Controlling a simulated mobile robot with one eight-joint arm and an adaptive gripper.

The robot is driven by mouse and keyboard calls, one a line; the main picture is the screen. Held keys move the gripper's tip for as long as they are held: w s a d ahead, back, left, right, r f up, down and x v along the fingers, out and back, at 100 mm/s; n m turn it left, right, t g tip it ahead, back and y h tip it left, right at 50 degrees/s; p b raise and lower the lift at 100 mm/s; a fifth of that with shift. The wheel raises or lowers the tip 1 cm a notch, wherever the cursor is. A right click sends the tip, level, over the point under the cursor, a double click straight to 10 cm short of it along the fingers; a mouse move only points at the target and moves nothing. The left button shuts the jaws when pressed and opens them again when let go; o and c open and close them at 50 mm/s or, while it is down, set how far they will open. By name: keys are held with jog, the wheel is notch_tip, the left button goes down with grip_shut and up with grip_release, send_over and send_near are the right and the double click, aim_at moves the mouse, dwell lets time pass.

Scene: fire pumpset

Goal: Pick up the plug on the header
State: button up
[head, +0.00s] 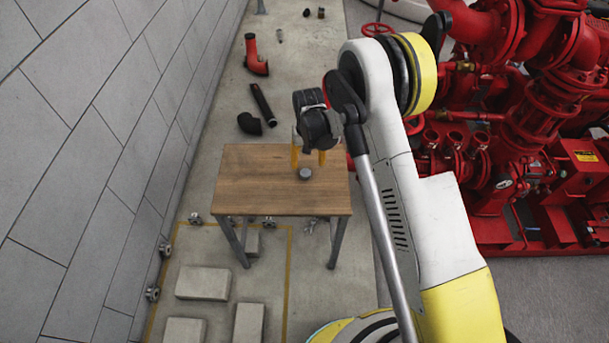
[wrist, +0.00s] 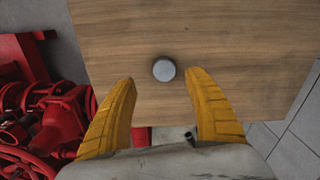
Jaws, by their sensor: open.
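A small round grey plug-like piece (head: 305,174) lies on the wooden table (head: 250,185), not on a red pipe header. In the wrist view the grey piece (wrist: 164,70) sits just beyond and between the fingertips, with bare wood around it. My gripper (head: 308,157) is over the back right part of the table, pointing down above the piece. In the wrist view my gripper (wrist: 161,78) has its two yellow fingers spread wide with nothing between them. The height gap to the piece is hard to judge. No plug on a header can be made out.
Red pump pipework (head: 500,140) stands right of the table. A grey tiled wall (head: 90,150) runs along the left. Loose pipe pieces, including a red elbow (head: 255,60) and a black pipe (head: 262,103), lie behind the table. Concrete blocks (head: 203,283) lie in front. The left tabletop is clear.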

aim_at(306, 172)
jog(key=f+b, duration=0.1)
jog(key=f, duration=0.1)
jog(key=f+b, duration=0.1)
jog(key=f, duration=0.1)
jog(key=f+b, duration=0.1)
jog(key=f, duration=0.1)
jog(key=shift+a, duration=0.35)
jog(key=shift+r, duration=0.1)
jog(key=c, duration=1.3)
